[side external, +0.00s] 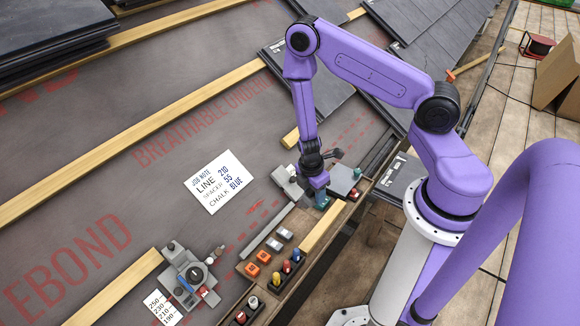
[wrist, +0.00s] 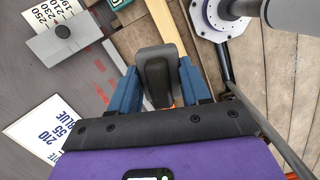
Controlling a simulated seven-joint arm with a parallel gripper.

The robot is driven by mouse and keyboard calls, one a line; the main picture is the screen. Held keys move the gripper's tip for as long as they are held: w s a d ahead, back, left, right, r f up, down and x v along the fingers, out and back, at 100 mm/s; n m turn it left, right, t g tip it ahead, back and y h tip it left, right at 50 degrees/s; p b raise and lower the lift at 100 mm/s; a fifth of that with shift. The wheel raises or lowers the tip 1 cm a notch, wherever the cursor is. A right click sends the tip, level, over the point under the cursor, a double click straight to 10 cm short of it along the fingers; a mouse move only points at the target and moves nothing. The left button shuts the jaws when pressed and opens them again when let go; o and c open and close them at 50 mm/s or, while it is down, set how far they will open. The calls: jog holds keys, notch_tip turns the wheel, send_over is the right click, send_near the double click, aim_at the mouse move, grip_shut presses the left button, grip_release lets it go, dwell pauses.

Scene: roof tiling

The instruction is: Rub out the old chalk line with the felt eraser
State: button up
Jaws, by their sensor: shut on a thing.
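My gripper (wrist: 158,92) has its blue fingers closed on a grey block with a darker raised grip (wrist: 157,75), which looks like the felt eraser. In the side view my gripper (side external: 322,203) points down near the batten at the lower edge of the roof, and the block is mostly hidden there. I cannot pick out the old chalk line for certain; red dashes printed on the grey underlay (side external: 150,215) run near the gripper. The job note (side external: 220,181) lies left of the gripper and reads line 210, spacer 55, chalk blue.
A grey gauge tool (side external: 190,274) sits at lower left beside a number card (side external: 163,308). Dark slates (side external: 50,45) are stacked at upper left. Open underlay lies between the battens.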

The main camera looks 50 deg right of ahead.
jog(key=shift+w+d+r+m+g, duration=0.25)
jog(key=shift+w+d+r+m, duration=0.45)
jog(key=shift+w+r+m, duration=1.75)
jog(key=shift+w+d+r+m+g, duration=0.55)
jog(key=shift+r+m, duration=0.9)
jog(key=shift+r, duration=2.35)
jog(key=s+a+r+m+y, duration=0.2)
jog(key=a+r+m, duration=0.5)
jog(key=a+r, duration=0.25)
notch_tip(320, 180, up, 18)
jog(key=r+t, duration=0.1)
jog(key=w+a+m+t+y, duration=0.1)
jog(key=w+a+m+t, duration=0.2)
jog(key=w+m, duration=0.65)
jog(key=shift+w+f+n+t, duration=0.1)
jog(key=shift+w+f+t, duration=0.6)
jog(key=shift+f, duration=8.35)
jog(key=shift+w+f+n+t, duration=0.15)
jog(key=shift+w+f+t, duration=0.5)
jog(key=shift+f, duration=8.35)
jog(key=shift+w+f+n+t, duration=0.1)
jog(key=shift+w+f+t, duration=0.6)
jog(key=shift+f, duration=8.35)
